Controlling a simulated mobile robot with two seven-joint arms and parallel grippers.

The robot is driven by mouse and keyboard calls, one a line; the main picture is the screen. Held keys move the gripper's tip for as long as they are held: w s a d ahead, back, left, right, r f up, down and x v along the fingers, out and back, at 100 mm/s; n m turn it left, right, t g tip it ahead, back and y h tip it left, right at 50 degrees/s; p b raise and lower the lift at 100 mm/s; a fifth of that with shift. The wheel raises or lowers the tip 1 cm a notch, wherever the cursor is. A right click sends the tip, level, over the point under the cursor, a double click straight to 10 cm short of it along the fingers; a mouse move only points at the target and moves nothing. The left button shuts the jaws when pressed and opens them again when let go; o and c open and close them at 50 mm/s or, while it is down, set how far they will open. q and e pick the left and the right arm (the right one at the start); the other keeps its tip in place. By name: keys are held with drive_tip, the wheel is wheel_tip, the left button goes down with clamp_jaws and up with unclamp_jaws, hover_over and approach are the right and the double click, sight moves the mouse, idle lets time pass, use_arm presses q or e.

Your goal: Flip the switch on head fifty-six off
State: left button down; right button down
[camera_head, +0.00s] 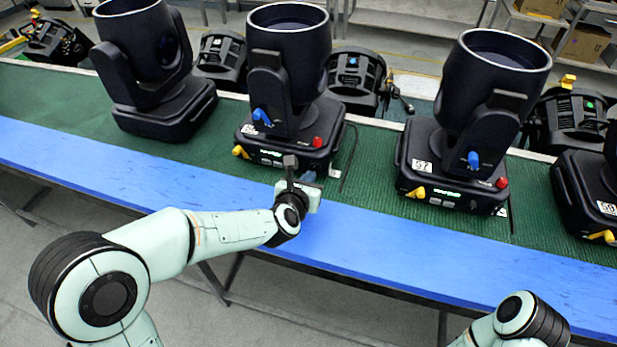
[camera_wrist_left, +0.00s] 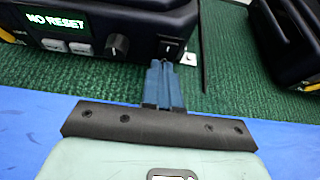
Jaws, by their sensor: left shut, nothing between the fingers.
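The middle moving head (camera_head: 285,95) stands on the green mat, with a small white number label (camera_head: 249,129) too small to read surely; its right neighbour reads 57. Its front panel shows a lit green display (camera_wrist_left: 55,22) reading NO RESET, two pale buttons, a round knob (camera_wrist_left: 117,46) and a black rocker switch (camera_wrist_left: 171,46) at the right end. My left gripper (camera_head: 309,176) is shut and empty, in front of that panel. In the left wrist view its blue fingertips (camera_wrist_left: 163,68) are just below the switch; I cannot tell whether they touch it. My right gripper is out of view.
Head 57 (camera_head: 466,140) stands to the right, another head (camera_head: 157,75) to the left, and part of one at the right edge. More fixtures stand behind. A dark cable (camera_head: 348,160) lies right of the middle head. The blue front strip (camera_head: 400,243) is mostly clear.

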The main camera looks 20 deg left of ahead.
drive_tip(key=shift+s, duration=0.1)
use_arm(q)
drive_tip(key=shift+f+b, duration=0.25)
drive_tip(key=shift+b, duration=0.35)
drive_tip(key=shift+r, duration=0.15)
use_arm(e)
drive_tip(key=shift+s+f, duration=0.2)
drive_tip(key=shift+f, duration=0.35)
use_arm(q)
drive_tip(key=shift+w+r, duration=0.1)
drive_tip(key=shift+r, duration=0.05)
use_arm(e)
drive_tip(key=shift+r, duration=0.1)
use_arm(q)
drive_tip(key=shift+r+p, duration=0.5)
drive_tip(key=shift+r, duration=0.2)
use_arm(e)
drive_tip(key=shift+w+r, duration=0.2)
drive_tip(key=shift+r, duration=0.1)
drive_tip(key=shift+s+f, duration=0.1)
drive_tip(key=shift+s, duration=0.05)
